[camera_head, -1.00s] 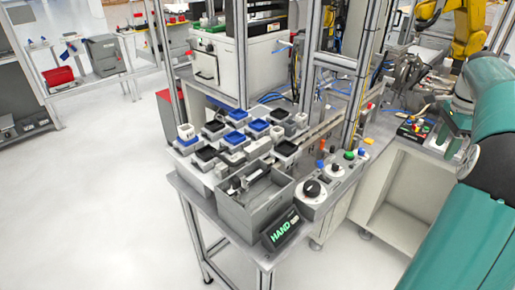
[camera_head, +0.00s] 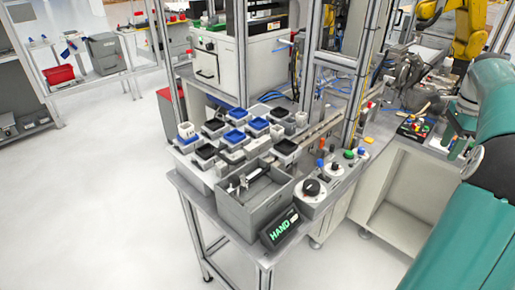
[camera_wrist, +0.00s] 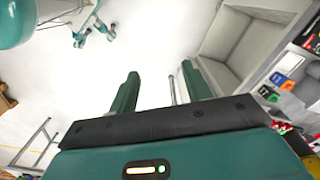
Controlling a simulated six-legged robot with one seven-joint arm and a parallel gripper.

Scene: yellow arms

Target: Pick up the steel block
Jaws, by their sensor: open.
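I cannot pick out the steel block for certain. In the head view an open grey bin (camera_head: 246,222) on the near end of the workbench holds a few small metallic and white pieces (camera_head: 235,186); they are too small to identify. My gripper (camera_wrist: 161,84) is open in the wrist view, with two teal fingers apart and nothing between them. Pale floor shows beyond the fingers. In the head view my teal arm is at the right, well away from the bin, and its end hangs beside the bench with the button box.
Several black and blue trays (camera_head: 236,138) stand behind the bin. A HAND display (camera_head: 283,228) and a knob panel (camera_head: 312,190) are beside it. Metal frame posts (camera_head: 361,80) rise behind. A yellow robot arm (camera_head: 470,32) is at the back right. The floor at left is clear.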

